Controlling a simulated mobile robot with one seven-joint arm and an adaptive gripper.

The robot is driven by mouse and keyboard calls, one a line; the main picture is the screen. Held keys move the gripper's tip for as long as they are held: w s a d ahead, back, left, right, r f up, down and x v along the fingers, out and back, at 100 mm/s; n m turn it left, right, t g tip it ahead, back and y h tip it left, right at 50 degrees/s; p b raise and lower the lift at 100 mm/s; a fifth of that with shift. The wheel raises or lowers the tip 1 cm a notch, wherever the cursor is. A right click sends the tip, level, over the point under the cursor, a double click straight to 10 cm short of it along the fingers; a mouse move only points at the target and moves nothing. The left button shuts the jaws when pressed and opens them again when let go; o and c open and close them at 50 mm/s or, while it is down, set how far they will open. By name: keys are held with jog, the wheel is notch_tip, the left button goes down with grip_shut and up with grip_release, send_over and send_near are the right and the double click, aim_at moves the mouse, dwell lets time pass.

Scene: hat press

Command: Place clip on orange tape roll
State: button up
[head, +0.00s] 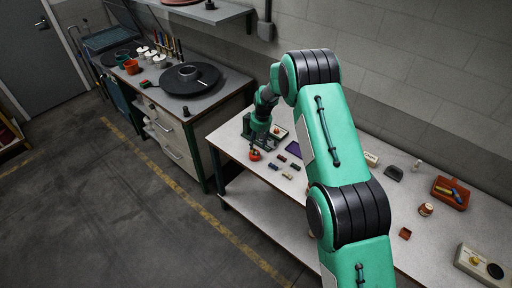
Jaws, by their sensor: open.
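My gripper (256,145) points down over the left part of the white worktable, small and dark in the head view. A small orange-red round thing (254,155) sits right below the fingertips; it may be the orange tape roll. Whether the fingers touch it cannot be told. Several small dark, tan and greenish pieces (287,175) lie on the table just right of it. One may be the clip, but they are too small to tell. The gripper appears open, with nothing clearly held.
The worktable (235,153) runs to the lower right. A dark purple square (294,149) lies near the gripper. An orange tray (451,193), a brown jar (426,209) and a beige box (484,265) stand further right. A workbench with a black disc (189,78) is at left.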

notch_tip(320, 180, up, 7)
jog(key=shift+s+d+f, duration=0.2)
jog(key=shift+s+d, duration=0.15)
dwell(0.7)
jog(key=s+d+r+m+t, duration=0.1)
jog(key=s+d+r, duration=0.1)
jog(key=s+r, duration=0.7)
jog(key=s+d+r+m, duration=0.25)
jog(key=s+r, duration=0.25)
jog(key=r, duration=0.8)
jog(key=s+d+r+m+t, duration=0.1)
jog(key=s+d+r, duration=0.1)
jog(key=s+r, duration=0.75)
jog(key=s+d+r+m+t, duration=0.1)
jog(key=s+d+r, duration=0.1)
jog(key=s+r, duration=0.4)
jog(key=s+d+r+m, duration=0.1)
jog(key=s+r, duration=0.2)
jog(key=s, duration=0.5)
jog(key=s+d+f+m+t+h, duration=0.1)
jog(key=s+d+m, duration=0.1)
jog(key=s, duration=1.8)
jog(key=shift+d+t, duration=0.3)
jog(key=shift+d, duration=0.05)
